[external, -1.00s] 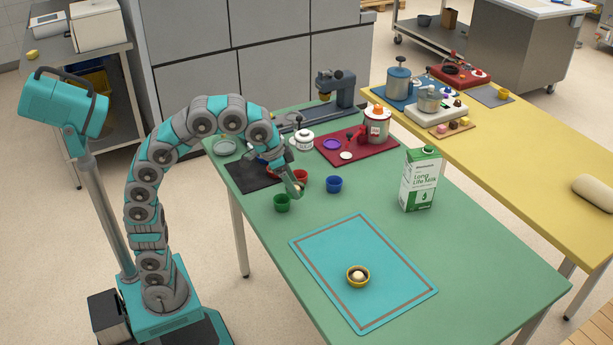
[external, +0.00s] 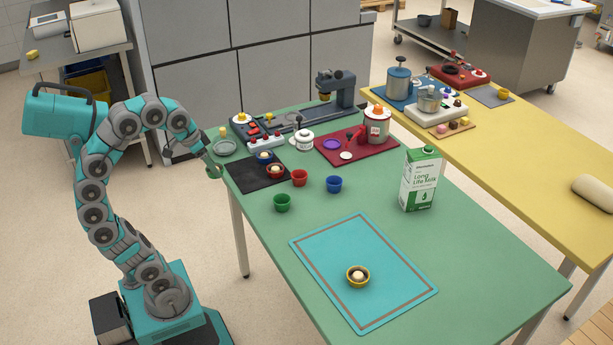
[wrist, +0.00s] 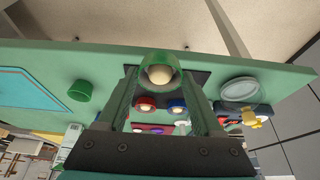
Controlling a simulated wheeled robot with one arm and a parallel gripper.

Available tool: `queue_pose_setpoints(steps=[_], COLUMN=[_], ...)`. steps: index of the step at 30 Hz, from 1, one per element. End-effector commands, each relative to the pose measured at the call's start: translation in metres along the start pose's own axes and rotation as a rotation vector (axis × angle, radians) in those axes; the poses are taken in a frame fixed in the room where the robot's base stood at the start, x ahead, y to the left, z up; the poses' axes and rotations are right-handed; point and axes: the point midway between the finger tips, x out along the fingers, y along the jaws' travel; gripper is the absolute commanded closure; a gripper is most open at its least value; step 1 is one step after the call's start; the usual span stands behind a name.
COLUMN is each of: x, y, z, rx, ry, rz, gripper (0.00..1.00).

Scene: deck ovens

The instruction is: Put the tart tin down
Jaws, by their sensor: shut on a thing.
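My gripper (wrist: 160,84) is shut on a green tart tin (wrist: 159,66) with a pale ball in it. In the external view my gripper (external: 211,163) holds the green tin (external: 214,172) beside the left edge of the green table (external: 470,260), left of a black mat (external: 244,178). On that mat stand a blue tin (external: 265,157) and a red tin (external: 276,171), each with a pale ball. The wrist view shows them between the fingers, the red one (wrist: 145,103) left of the blue one (wrist: 177,105).
Empty green (external: 282,203), red (external: 299,178) and blue (external: 334,184) cups stand right of the mat. A yellow tin (external: 358,276) with a ball sits on a teal mat (external: 315,252). A glass dish (external: 224,148) lies behind the black mat; a milk carton (external: 421,180) stands to the right.

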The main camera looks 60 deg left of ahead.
Motion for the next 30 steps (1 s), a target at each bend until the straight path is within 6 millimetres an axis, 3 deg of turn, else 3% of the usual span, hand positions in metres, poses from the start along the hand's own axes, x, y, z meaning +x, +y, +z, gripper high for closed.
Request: queue_pose_setpoints(steps=[18,24,30], x=[0.062,0.07,0.076], y=[-0.017,-0.019,-0.019], z=[-0.115,-0.131,-0.13], rx=[0.001,0.001,0.001], ry=[-0.006,-0.004,-0.002], rz=[0.0,0.0,0.0], gripper=[0.87,0.87,0.87])
